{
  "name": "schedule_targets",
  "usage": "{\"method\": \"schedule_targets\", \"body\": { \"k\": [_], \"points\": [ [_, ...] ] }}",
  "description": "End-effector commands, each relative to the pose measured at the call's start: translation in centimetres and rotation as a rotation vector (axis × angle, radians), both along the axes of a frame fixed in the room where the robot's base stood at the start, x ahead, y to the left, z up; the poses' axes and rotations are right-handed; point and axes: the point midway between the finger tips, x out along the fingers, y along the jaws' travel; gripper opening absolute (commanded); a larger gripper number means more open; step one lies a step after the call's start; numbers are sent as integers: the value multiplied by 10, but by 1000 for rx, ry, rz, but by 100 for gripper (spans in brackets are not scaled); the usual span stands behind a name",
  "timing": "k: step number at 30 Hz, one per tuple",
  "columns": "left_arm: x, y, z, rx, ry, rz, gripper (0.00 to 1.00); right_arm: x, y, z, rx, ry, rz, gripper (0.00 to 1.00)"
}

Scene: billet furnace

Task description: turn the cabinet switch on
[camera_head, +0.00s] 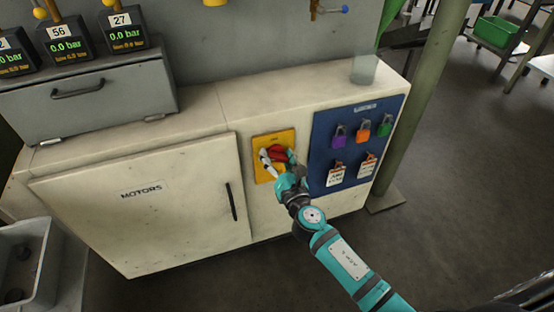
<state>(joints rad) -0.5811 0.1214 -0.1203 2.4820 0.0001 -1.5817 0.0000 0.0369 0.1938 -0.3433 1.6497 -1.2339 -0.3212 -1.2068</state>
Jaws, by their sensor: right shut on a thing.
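The cabinet switch is a red rotary handle (278,153) on a yellow plate (262,174). The plate sits on the front of the cream cabinet (180,226), to the right of the door marked MOTORS. My right gripper (272,160) is at the switch, with its fingers around the red handle and shut on it. The gripper hides part of the handle, so its exact angle is hard to tell. My left gripper is not in view.
A blue lockout board (325,149) with several coloured padlocks and tags is just right of the switch. A grey case (100,105) and pressure displays (124,30) are at upper left. A grey bin (46,262) stands at lower left. A green post (424,100) rises at right.

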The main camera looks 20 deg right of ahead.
Motion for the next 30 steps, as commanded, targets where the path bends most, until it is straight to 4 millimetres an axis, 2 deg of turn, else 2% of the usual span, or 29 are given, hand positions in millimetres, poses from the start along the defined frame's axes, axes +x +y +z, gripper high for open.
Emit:
{"method": "schedule_targets", "body": {
  "k": [13,19,30],
  "points": [
    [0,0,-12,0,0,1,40,0,0,-1,427,15,-1,33],
    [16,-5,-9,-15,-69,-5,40,0,-1,0,616,21,-1,33],
    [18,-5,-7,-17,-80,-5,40,0,-2,0,908,32,-2,33]
  ]
}}
